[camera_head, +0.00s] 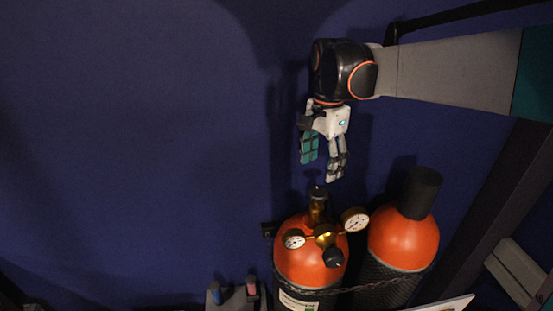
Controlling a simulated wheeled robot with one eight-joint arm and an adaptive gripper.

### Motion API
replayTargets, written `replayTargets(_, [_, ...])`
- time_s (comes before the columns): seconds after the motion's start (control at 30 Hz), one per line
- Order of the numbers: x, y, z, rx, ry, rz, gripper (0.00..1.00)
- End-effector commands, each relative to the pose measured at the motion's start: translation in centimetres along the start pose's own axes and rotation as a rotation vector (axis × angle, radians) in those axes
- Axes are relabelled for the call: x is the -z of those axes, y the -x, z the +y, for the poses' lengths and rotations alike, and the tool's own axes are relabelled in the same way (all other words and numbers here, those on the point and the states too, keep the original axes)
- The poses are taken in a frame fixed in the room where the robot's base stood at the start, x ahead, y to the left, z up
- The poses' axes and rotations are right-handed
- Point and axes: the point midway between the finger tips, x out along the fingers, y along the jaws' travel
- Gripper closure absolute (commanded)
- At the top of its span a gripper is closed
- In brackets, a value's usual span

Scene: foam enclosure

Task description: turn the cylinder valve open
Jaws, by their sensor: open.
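A red-orange gas cylinder (297,268) stands at the bottom centre-right with a brass valve and regulator (324,237) on its top. A dark knob (317,193) tops the valve stem, and another dark knob (333,257) sits on the regulator's front. Two round white gauges flank the regulator, one left (293,239) and one right (355,220). My gripper (322,171) points downward just above the top knob in the picture, with its fingers apart and nothing between them. A gap shows between the fingertips and the knob; its depth is hard to tell.
A second orange cylinder (402,241) with a black cap (420,192) stands close on the right. A chain (365,287) runs across both cylinders. A small grey holder (238,298) is at the lower left. A dark beam (495,200) slants at the right. The blue wall on the left is clear.

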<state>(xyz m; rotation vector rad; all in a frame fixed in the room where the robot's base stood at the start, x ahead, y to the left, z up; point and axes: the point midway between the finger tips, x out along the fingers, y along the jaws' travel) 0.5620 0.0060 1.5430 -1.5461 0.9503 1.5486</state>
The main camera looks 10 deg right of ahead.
Motion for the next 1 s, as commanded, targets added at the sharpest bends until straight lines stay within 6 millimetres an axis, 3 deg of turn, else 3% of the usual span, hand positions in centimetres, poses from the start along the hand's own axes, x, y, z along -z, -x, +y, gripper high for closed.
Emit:
replayTargets(0.2, [0.1, -3.9, -0.1, 0.000, 0.000, 0.000, 0.36])
replayTargets(0.4, [0.0, -6.6, -0.1, 0.000, 0.000, 0.000, 0.36])
replayTargets(0.6, [0.0, -7.8, 0.0, 0.000, 0.000, 0.000, 0.36])
replayTargets(0.87, [0.0, -7.9, 0.0, 0.000, 0.000, 0.000, 0.36])
replayTargets(0.9, [0.0, -7.9, 0.0, 0.000, 0.000, 0.000, 0.38])
replayTargets(1.0, [0.0, -7.9, 0.0, 0.000, 0.000, 0.000, 0.60])
